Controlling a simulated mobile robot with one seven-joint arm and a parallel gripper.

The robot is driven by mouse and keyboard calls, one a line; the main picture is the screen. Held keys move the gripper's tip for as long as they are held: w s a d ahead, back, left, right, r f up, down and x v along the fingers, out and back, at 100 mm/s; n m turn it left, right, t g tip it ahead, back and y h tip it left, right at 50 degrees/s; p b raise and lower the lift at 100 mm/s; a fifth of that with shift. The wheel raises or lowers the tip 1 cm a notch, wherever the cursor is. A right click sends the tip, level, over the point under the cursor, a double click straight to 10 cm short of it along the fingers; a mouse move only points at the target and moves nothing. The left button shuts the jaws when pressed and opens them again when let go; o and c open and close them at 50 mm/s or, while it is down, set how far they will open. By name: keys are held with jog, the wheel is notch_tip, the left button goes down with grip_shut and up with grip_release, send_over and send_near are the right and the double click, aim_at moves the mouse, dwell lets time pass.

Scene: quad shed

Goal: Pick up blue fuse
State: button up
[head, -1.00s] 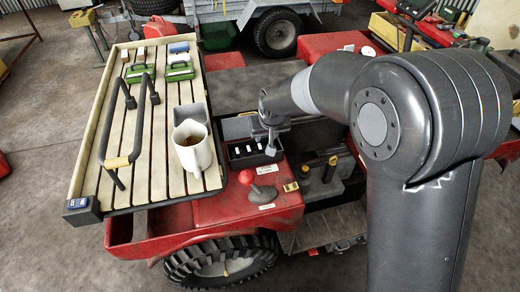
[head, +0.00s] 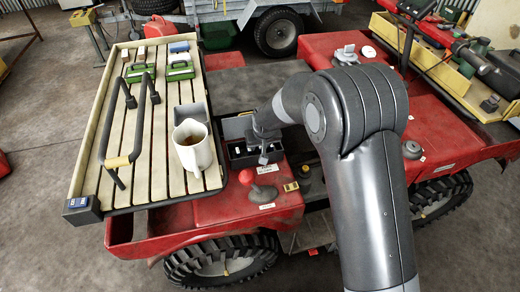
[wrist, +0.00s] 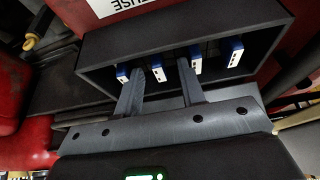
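The black fuse box (head: 236,163) sits on the red vehicle beside the slatted rack. In the wrist view the fuse box (wrist: 95,55) holds a row of several blue fuses with white faces. One blue fuse (wrist: 158,70) lies between the two fingers of my gripper (wrist: 160,72). Another blue fuse (wrist: 122,73) is just left of the left finger, and a third (wrist: 196,60) is close to the right finger. My gripper is open, with fingers reaching into the box. In the head view my gripper (head: 264,156) is over the right part of the box; its fingertips are hard to make out.
A white jug (head: 193,148) stands on the slatted rack (head: 90,165) left of the box. A red-knobbed lever (head: 250,180) rises in front of the box. A black handle bar (head: 115,130) and green boxes (head: 178,72) are on the rack.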

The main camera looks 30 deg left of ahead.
jog(key=shift+f, duration=0.1)
jog(key=shift+c, duration=0.6)
grip_shut()
jog(key=shift+r, duration=0.4)
jog(key=r, duration=0.4)
jog(key=shift+w+d, duration=0.2)
jog(key=shift+d, duration=0.2)
jog(key=w+d+r, duration=0.2)
jog(key=d+r, duration=0.4)
jog(key=d, duration=0.4)
jog(key=shift+w+d, duration=0.15)
jog(key=shift+d, duration=0.1)
jog(key=shift+r, duration=0.1)
